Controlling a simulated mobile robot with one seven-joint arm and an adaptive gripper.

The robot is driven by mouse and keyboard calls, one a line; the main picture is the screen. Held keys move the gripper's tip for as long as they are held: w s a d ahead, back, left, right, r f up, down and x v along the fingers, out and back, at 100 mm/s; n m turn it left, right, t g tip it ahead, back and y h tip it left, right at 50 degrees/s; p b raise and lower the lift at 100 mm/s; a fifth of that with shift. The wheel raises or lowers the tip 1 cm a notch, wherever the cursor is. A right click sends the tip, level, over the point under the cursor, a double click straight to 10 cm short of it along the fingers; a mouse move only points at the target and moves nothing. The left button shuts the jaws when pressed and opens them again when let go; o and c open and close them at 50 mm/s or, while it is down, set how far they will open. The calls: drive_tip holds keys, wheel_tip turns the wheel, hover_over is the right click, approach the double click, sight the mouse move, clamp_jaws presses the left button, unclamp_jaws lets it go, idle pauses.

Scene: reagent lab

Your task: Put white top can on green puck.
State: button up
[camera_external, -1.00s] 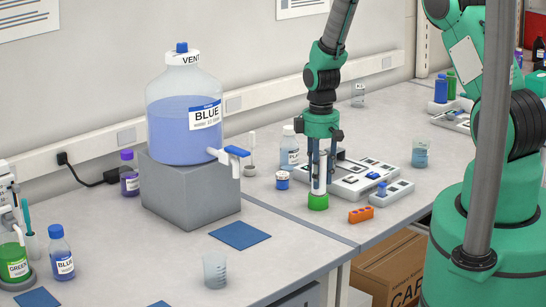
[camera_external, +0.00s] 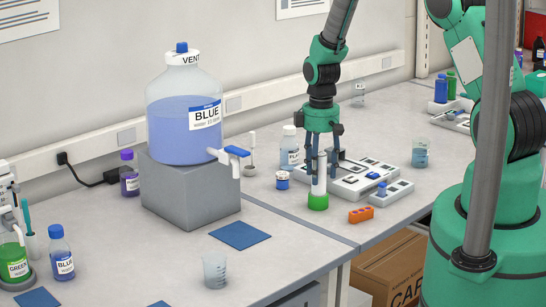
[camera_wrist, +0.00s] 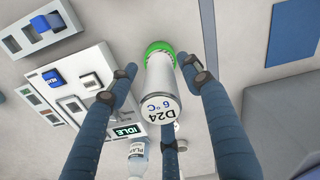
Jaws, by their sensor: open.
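My gripper (camera_external: 321,166) is open above and around the upper part of the can. In the wrist view its fingers surround the can with gaps visible. The contact between can and puck is partly hidden in the wrist view.
A small white-lidded jar (camera_external: 282,180) and a white-capped bottle (camera_external: 290,150) stand to the left. A blue mat (camera_external: 240,235) lies farther left.

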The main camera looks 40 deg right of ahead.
drive_tip(key=shift+r+b, duration=0.65)
drive_tip(key=shift+r, duration=4.55)
drive_tip(key=shift+r, duration=0.15)
drive_tip(key=s+a+r+m+t, duration=0.1)
drive_tip(key=s+a+r, duration=0.2)
drive_tip(key=r, duration=0.5)
drive_tip(key=s+a+r+t, duration=0.1)
drive_tip(key=s+a+r, duration=0.25)
drive_tip(key=r, duration=0.45)
drive_tip(key=s+a+r+m, duration=0.1)
drive_tip(key=s+a+r, duration=0.1)
drive_tip(key=s+r, duration=0.35)
drive_tip(key=s+a+r+m+t, duration=0.1)
drive_tip(key=s+a+r, duration=0.1)
drive_tip(key=s+r, duration=0.2)
drive_tip(key=s+a+r+m+t, duration=0.1)
drive_tip(key=s+a+r, duration=0.2)
drive_tip(key=s, duration=0.7)
drive_tip(key=s+a+r+m+t, duration=0.1)
drive_tip(key=s+a+r, duration=0.1)
drive_tip(key=s+r, duration=0.4)
drive_tip(key=shift+s+a+r+t, duration=0.25)
drive_tip(key=shift+s+a+t, duration=0.05)
drive_tip(key=shift+s, duration=0.8)
